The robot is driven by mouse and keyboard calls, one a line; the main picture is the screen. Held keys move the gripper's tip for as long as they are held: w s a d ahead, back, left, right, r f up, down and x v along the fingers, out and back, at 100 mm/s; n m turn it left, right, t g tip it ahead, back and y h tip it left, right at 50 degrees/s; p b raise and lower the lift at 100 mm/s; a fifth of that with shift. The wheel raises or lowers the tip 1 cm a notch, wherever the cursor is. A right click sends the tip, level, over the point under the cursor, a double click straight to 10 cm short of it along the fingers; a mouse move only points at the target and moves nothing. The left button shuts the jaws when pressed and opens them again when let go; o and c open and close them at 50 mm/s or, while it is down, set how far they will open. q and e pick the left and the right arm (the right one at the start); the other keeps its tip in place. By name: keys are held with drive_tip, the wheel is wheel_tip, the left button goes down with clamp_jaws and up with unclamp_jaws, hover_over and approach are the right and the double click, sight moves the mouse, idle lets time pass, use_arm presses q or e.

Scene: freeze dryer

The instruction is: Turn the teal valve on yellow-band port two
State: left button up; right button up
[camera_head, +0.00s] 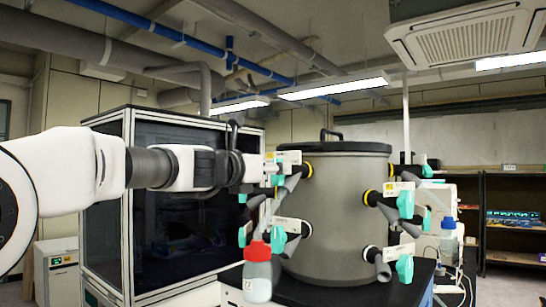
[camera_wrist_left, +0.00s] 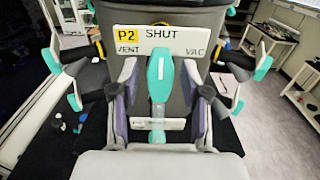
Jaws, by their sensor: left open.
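The teal valve (camera_wrist_left: 160,72) of port two stands in the middle of the left wrist view, its handle pointing up at the word SHUT. Its white plate (camera_wrist_left: 188,41) reads P2 on a yellow patch, with VENT left and VAC right. My left gripper (camera_wrist_left: 160,90) is open, one finger on each side of the handle, with gaps showing; how deep they reach is hard to tell. In the head view my left gripper (camera_head: 262,170) is at the drum's upper left port, partly covering that port's teal valve (camera_head: 277,180). My right gripper is not in view.
The grey drum (camera_head: 338,215) carries other ports with teal valves, such as one at the right (camera_head: 406,204). A glass-fronted cabinet (camera_head: 165,215) stands behind my left arm. A shelf (camera_head: 512,225) stands far right.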

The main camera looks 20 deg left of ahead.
use_arm(q)
drive_tip(key=shift+w+d+f, duration=0.2)
drive_tip(key=shift+w, duration=0.25)
drive_tip(key=shift+s+a+r, duration=0.1)
drive_tip(key=shift+s+r, duration=0.05)
drive_tip(key=shift+s, duration=0.1)
clamp_jaws()
drive_tip(key=shift+m+b, duration=0.3)
drive_tip(key=shift+m, duration=0.1)
drive_tip(key=m+b, duration=0.2)
drive_tip(key=m, duration=0.2)
drive_tip(key=m+b, duration=0.1)
drive_tip(key=m, duration=0.3)
drive_tip(key=shift+b, duration=0.4)
drive_tip(key=shift+s+m+b, duration=0.1)
drive_tip(key=shift+m+b, duration=0.5)
drive_tip(key=shift+m, duration=1)
